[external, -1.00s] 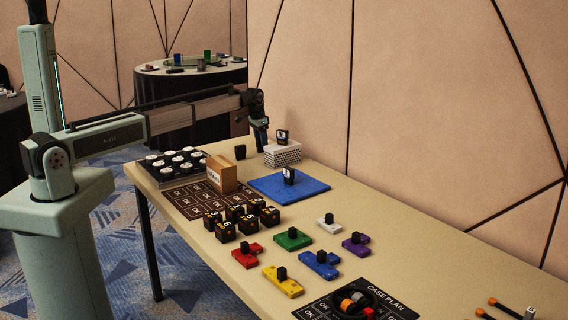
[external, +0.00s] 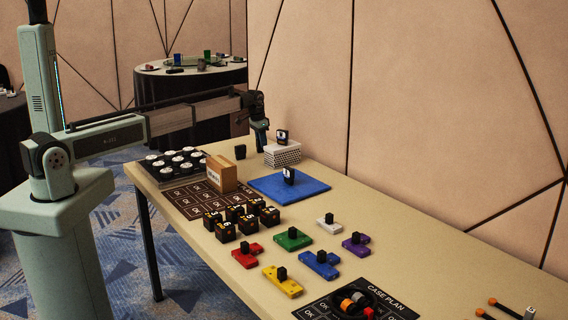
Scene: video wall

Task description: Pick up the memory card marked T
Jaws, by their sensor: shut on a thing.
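My gripper (external: 261,139) is at the far end of the table, left of the white perforated box. It is shut on a small dark object, which is mostly hidden by the fingers and too small to identify; no T can be read on it. A black card-like piece with a white label (external: 282,137) stands on the perforated box (external: 283,156). A similar black piece (external: 289,176) stands on the blue mat (external: 305,191). Their marks are too small to read.
A cardboard box (external: 222,174) and several black blocks (external: 225,229) stand left of the mat. A dark tray of white round pieces (external: 176,161) is at the back left. Coloured pieces, including a red one (external: 247,254), sit nearer. The right side of the table is mostly bare.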

